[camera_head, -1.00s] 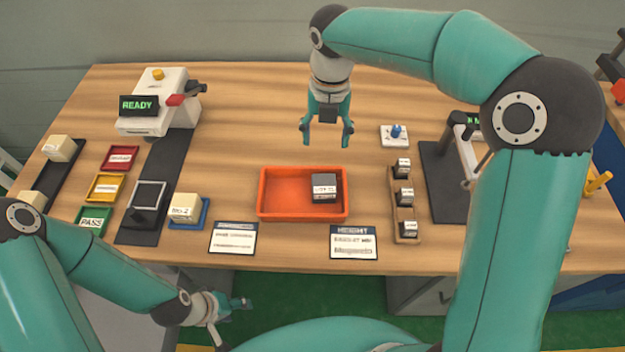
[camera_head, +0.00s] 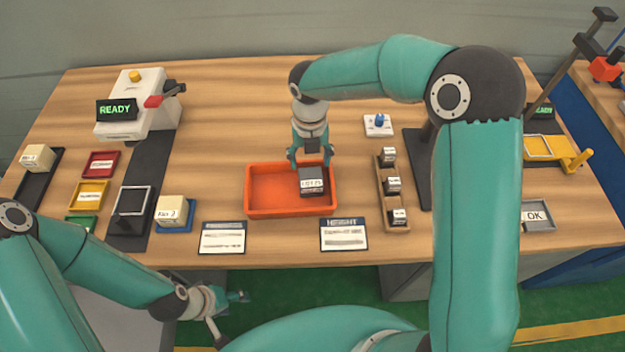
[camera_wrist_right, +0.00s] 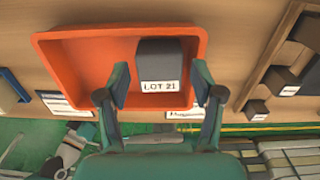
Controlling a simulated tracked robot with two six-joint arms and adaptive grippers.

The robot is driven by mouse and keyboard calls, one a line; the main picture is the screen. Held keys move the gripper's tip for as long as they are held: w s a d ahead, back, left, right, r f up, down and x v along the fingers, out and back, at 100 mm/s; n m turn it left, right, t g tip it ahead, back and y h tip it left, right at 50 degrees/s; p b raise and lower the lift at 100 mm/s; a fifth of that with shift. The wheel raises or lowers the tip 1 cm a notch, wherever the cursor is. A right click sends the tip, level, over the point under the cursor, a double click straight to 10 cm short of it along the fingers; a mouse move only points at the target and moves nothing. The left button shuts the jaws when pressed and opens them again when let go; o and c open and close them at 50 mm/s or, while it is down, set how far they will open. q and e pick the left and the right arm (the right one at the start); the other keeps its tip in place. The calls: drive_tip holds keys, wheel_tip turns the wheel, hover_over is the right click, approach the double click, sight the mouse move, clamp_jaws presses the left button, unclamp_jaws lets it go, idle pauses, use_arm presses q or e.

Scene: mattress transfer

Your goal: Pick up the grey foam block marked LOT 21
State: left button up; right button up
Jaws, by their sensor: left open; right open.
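The grey foam block (camera_head: 312,182) sits in the right part of the orange tray (camera_head: 262,211). In the right wrist view the block (camera_wrist_right: 160,60) shows a white label reading LOT 21, with the tray (camera_wrist_right: 75,45) around it. My right gripper (camera_head: 311,163) is open at the far side of the block, just above it. In the wrist view its two fingers (camera_wrist_right: 161,85) stand apart, one to each side of the block's label end; I cannot tell whether they touch it. My left gripper (camera_head: 240,297) is open and empty, low in front of the table's front edge.
A wooden rack (camera_head: 393,205) with several small dark blocks stands right of the tray. Two cards, one (camera_head: 222,238) at left and one (camera_head: 343,234) marked HEIGHT, lie in front. A pale block (camera_head: 171,208) sits on a blue tray at left. A READY machine (camera_head: 140,105) stands back left.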

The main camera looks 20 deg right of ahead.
sight(310, 169)
wheel_tip(310, 169, down, 4)
drive_tip(key=shift+f+p, duration=0.2)
drive_tip(key=shift+p, duration=0.15)
drive_tip(key=shift+c, duration=0.2)
drive_tip(key=c, duration=0.7)
drive_tip(key=shift+o, duration=0.2)
drive_tip(key=shift+r, duration=0.1)
